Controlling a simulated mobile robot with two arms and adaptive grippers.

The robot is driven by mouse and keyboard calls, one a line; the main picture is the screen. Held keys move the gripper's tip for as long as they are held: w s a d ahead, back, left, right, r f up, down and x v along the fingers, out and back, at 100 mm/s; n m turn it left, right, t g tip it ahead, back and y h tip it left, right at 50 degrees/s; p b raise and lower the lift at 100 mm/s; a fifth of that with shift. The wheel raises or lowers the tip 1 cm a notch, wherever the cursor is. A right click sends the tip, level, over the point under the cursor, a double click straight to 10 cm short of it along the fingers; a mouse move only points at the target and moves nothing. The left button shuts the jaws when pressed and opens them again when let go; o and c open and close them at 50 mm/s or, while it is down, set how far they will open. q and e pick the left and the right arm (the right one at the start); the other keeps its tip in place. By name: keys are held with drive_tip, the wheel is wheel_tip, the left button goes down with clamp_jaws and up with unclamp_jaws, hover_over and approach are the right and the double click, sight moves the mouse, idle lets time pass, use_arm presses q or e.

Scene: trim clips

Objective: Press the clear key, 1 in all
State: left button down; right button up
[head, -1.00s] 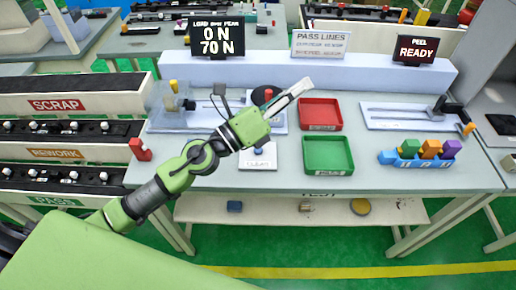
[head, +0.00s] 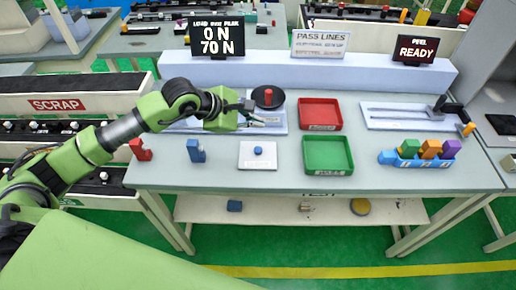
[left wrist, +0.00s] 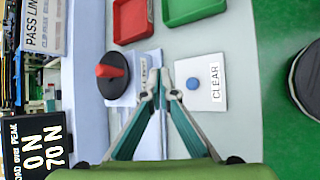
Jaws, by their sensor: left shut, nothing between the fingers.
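The clear key is a blue round button (head: 258,151) on a white plate (head: 258,163) near the front of the bench. In the left wrist view the button (left wrist: 193,83) and its plate, printed CLEAR (left wrist: 215,84), lie just right of the fingertips. My left gripper (head: 278,121) is shut and empty. In the head view it is behind the key, over the grey fixture. In the left wrist view its fingertips (left wrist: 160,80) meet beside the plate; I cannot tell their height above the bench. My right gripper is not in view.
A black disc with a red knob (head: 268,97) stands behind the gripper. A red tray (head: 321,127) and a green tray (head: 328,172) lie to the right. A blue block (head: 196,151) stands left of the key. The load display (head: 217,37) reads 0 N and 70 N.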

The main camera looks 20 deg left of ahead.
sight(256, 150)
use_arm(q)
drive_tip(key=shift+f, duration=0.15)
wheel_tip(256, 150, down, 8)
drive_tip(key=b, duration=0.4)
drive_tip(key=shift+f+b, duration=0.3)
drive_tip(key=shift+b, duration=0.15)
idle(1.2)
drive_tip(key=shift+f+b, duration=0.35)
drive_tip(key=shift+b, duration=0.3)
drive_tip(key=shift+f+b, duration=0.55)
drive_tip(key=shift+b, duration=0.05)
idle(0.5)
drive_tip(key=shift+r, duration=0.15)
drive_tip(key=shift+r+p, duration=0.3)
drive_tip(key=shift+r, duration=0.5)
